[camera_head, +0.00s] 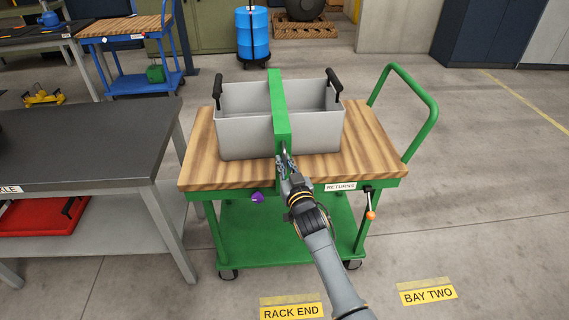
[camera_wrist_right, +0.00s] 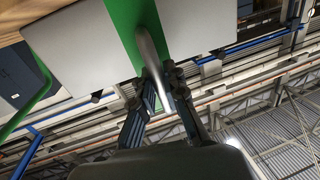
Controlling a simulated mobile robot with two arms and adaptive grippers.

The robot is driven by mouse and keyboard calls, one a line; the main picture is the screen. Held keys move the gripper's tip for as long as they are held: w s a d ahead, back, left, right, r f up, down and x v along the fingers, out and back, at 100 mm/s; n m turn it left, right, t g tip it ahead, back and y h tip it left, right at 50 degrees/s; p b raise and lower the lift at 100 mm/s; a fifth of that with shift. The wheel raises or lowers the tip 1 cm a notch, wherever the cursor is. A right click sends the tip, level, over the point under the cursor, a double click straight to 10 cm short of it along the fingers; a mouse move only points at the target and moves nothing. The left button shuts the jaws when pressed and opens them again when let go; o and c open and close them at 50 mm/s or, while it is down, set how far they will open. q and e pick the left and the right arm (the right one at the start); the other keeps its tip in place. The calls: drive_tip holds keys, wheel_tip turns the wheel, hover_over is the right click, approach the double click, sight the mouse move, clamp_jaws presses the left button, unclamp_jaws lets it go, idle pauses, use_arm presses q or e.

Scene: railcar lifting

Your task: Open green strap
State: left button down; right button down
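The green strap (camera_head: 277,110) runs over a grey metal bin (camera_head: 240,135) and down its front. The strap also shows in the right wrist view (camera_wrist_right: 122,20). My right gripper (camera_head: 284,160) is at the lower front end of the strap. In the right wrist view, its fingers (camera_wrist_right: 163,82) close in on both sides of a slim grey lever (camera_wrist_right: 150,48) in front of the strap. The gripper hides the strap's lower front part in the head view. My left gripper is not in view.
The bin, with two black handles, stands on a wooden-topped green cart (camera_head: 200,170) labelled RETURNS. An orange-tipped lever (camera_head: 370,214) and a purple piece (camera_head: 257,197) are at the cart's front. A grey workbench (camera_head: 85,125) stands left; floor to the right is clear.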

sight(284, 144)
drive_tip(key=shift+g, duration=0.8)
drive_tip(key=r+p, duration=0.3)
drive_tip(key=w+r+p, duration=0.1)
drive_tip(key=r+p, duration=0.2)
drive_tip(key=p, duration=0.1)
drive_tip(key=w+r+p, duration=0.1)
drive_tip(key=r+p, duration=0.1)
drive_tip(key=p, duration=0.1)
drive_tip(key=shift+w+r+p, duration=0.25)
drive_tip(key=shift+r+p, duration=0.1)
drive_tip(key=shift+r, duration=0.05)
drive_tip(key=w+r+p, duration=0.1)
drive_tip(key=r+p, duration=0.1)
drive_tip(key=w+r+g+p, duration=0.1)
drive_tip(key=r+p, duration=0.1)
drive_tip(key=r, duration=0.1)
drive_tip(key=w+r+g+p, duration=0.1)
drive_tip(key=r+p, duration=0.1)
drive_tip(key=p, duration=0.1)
drive_tip(key=shift+w+r+m, duration=0.2)
drive_tip(key=shift+w+m, duration=0.1)
drive_tip(key=shift+w, duration=0.1)
drive_tip(key=w+r+g+h+b, duration=0.1)
drive_tip(key=w+r+g+b, duration=0.2)
drive_tip(key=w+r, duration=0.6)
drive_tip(key=shift+r+b, duration=0.55)
drive_tip(key=shift+b, duration=0.85)
drive_tip(key=shift+r, duration=0.1)
